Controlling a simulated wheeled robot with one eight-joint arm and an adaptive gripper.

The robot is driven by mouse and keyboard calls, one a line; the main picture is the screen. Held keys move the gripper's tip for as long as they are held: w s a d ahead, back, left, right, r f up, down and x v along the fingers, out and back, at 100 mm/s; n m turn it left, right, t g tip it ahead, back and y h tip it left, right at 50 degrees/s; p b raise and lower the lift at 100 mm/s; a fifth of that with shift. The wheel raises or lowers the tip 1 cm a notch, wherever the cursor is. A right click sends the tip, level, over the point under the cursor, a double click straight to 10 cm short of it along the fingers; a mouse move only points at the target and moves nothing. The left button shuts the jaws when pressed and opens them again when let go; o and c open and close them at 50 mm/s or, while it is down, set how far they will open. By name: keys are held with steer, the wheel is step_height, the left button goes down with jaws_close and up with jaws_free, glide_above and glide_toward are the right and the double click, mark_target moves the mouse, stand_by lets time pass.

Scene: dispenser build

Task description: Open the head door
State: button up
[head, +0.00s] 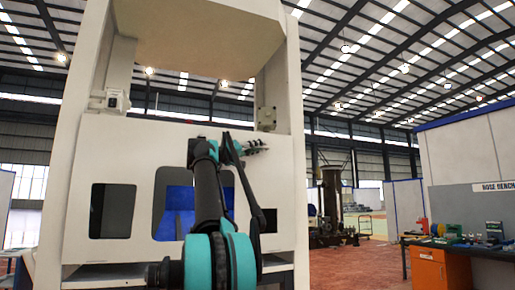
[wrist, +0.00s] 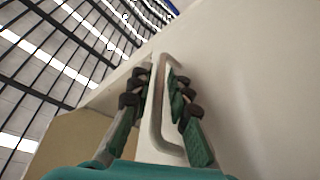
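The head door appears as a smooth cream panel (wrist: 250,90) filling the right of the wrist view. A pale looped handle (wrist: 152,125) stands out from it. My gripper (wrist: 158,82) is open, with one dark green finger on each side of the handle's bar. I cannot tell whether either finger touches it. In the head view my gripper (head: 262,147) is in front of the white dispenser frame (head: 282,190), near its right post. The handle cannot be made out there, and I see no open gap at the door.
A beige box (head: 200,30) hangs at the top of the frame. A blue part (head: 178,210) shows through the frame's middle opening. A hose bench with an orange cabinet (head: 440,268) stands at the right. Red floor (head: 370,262) lies clear between them.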

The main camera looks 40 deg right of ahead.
steer(key=shift+c, duration=0.6)
jaws_close()
